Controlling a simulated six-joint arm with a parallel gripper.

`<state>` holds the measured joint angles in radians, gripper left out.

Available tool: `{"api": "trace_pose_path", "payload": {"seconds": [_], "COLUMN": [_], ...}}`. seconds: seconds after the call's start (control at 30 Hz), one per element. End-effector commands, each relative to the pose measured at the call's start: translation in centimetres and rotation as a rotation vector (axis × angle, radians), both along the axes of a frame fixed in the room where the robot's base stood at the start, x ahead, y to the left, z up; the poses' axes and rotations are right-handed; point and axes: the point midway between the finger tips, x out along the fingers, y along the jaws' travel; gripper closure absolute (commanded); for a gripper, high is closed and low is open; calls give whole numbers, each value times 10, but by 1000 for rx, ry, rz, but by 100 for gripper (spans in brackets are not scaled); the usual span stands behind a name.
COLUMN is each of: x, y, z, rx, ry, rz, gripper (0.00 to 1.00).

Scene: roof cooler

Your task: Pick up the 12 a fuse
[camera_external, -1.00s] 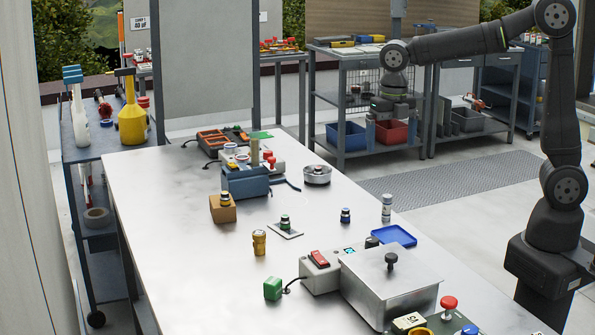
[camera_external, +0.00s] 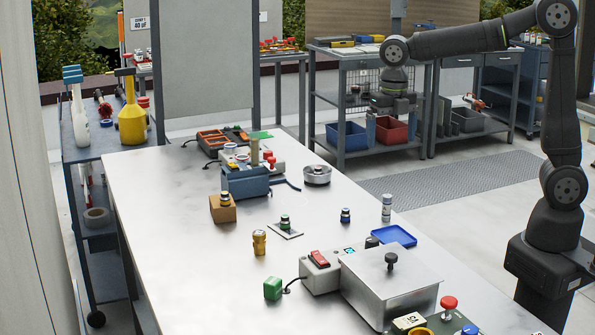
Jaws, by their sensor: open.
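Several small capped cylinders that could be fuses stand on the metal table, their labels too small to read, so I cannot tell which is the 12 A one. A gold one (camera_external: 259,243) stands near the middle. A dark one with a green band (camera_external: 285,222) stands on a pale card. A yellow-and-dark one (camera_external: 225,199) stands on a brown block (camera_external: 223,213).
A lidded metal box (camera_external: 388,287), a red-switch unit (camera_external: 320,272), a blue tray (camera_external: 394,236) and a small bottle (camera_external: 387,208) stand at the right. A blue device (camera_external: 246,181) and a round metal dish (camera_external: 317,175) stand farther back. The table's left front is clear.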

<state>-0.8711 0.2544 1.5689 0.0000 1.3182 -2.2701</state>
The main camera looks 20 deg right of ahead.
Motion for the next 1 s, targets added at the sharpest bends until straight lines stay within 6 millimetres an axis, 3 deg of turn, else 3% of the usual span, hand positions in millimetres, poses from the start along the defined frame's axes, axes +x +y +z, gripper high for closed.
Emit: {"api": "trace_pose_path", "payload": {"seconds": [0.03,0.23,0.57,0.67,0.8,1.0], "x": [0,0,0,1,1,-16], "y": [0,0,0,1,1,16], "z": [0,0,4,20,56,44], "rx": [0,0,1,4,5,152], "ry": [0,0,0,-3,-4,-4], "rz": [0,0,0,0,0,-136], "gripper": [12,51,52,52,52,52]}}
